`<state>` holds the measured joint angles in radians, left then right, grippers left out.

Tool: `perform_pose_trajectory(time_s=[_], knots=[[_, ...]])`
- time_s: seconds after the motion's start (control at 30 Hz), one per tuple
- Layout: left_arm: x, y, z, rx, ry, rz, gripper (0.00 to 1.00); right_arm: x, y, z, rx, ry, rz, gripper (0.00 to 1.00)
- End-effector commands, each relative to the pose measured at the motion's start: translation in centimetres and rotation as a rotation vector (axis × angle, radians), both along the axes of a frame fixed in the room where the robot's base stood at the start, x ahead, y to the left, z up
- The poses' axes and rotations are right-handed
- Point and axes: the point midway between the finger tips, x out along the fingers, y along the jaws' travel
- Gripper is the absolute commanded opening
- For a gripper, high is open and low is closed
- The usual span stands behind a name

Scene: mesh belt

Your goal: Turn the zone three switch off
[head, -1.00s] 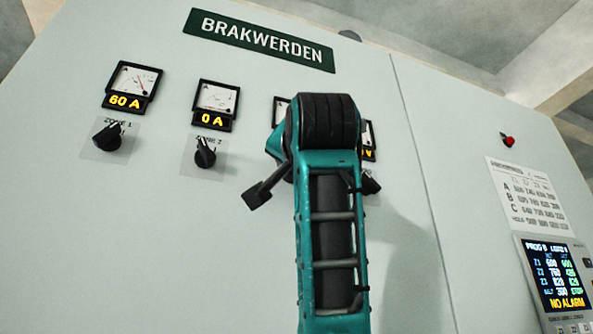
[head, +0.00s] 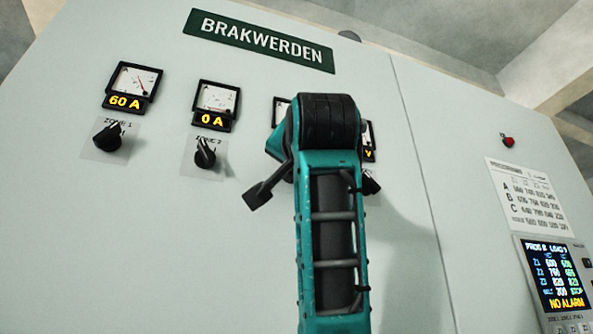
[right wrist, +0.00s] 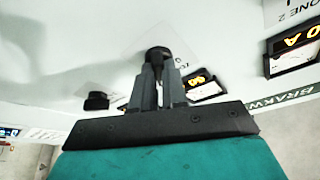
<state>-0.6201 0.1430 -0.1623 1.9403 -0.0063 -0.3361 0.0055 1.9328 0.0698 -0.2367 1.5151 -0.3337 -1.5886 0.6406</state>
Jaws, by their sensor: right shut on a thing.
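In the right wrist view, which is tilted nearly upside down, my right gripper (right wrist: 160,78) is shut on a black rotary knob (right wrist: 158,54). This knob sits beside zone 2, in the zone three place; its label is mostly covered by the fingers. A meter with a lit amber display (right wrist: 199,83) is beside the fingers, its figures partly hidden. In the head view my teal right arm (head: 330,220) covers that knob, my gripper's fingertips and most of its meter (head: 281,110). The knob's pointing direction cannot be told. My left gripper is not in view.
The zone 1 knob (head: 108,138) sits under a 60 A meter (head: 132,86), the zone 2 knob (head: 205,154) under a 0 A meter (head: 215,104). Another black knob (head: 370,184) shows right of my arm. A screen (head: 557,275) reads NO ALARM; a red lamp (head: 508,141) is above.

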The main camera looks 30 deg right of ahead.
Motion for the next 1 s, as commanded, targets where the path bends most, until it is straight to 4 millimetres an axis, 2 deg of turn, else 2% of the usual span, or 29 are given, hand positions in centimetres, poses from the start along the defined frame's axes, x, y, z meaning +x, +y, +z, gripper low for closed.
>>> perform_pose_trajectory(time_s=[0.37,0.7,1.0], knots=[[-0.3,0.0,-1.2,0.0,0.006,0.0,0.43,0.0,-0.2,-0.3,-0.171,0.041,0.001,0.0],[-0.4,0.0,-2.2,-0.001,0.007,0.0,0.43,-0.1,-0.6,-0.2,-0.475,0.113,0.0,0.0],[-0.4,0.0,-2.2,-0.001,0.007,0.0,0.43,-0.2,-0.8,0.0,-0.739,0.177,-0.001,0.0]])
